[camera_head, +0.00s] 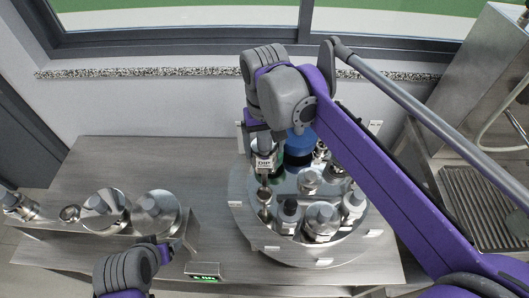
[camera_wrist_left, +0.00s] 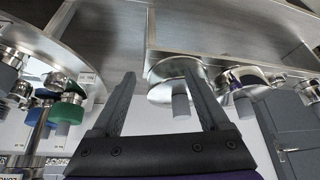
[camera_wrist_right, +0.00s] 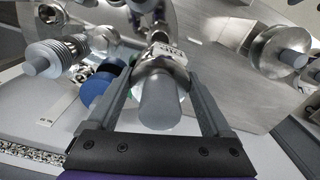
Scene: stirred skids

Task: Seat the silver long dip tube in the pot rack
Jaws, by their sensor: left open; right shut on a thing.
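My right gripper (camera_head: 264,140) is shut on a silver piece with a label reading "DIP" (camera_head: 264,163), which I take for the long dip tube. It hangs over the left part of a round tray (camera_head: 240,215). In the right wrist view the fingers (camera_wrist_right: 165,95) flank its grey cylindrical top (camera_wrist_right: 158,105); its lower end is hidden there. My left gripper (camera_wrist_left: 162,95) is open and empty, low at the front in the head view, near a silver shelf with several silver pots (camera_head: 156,212). I cannot tell for sure which holder is the pot rack.
The round tray carries several silver parts, a blue disc piece (camera_head: 300,143) and a green one beside it. A small green-lit display (camera_head: 203,271) sits at the bench front. The bench (camera_head: 110,165) is bare at the back left. A metal sink unit (camera_head: 480,200) stands at right.

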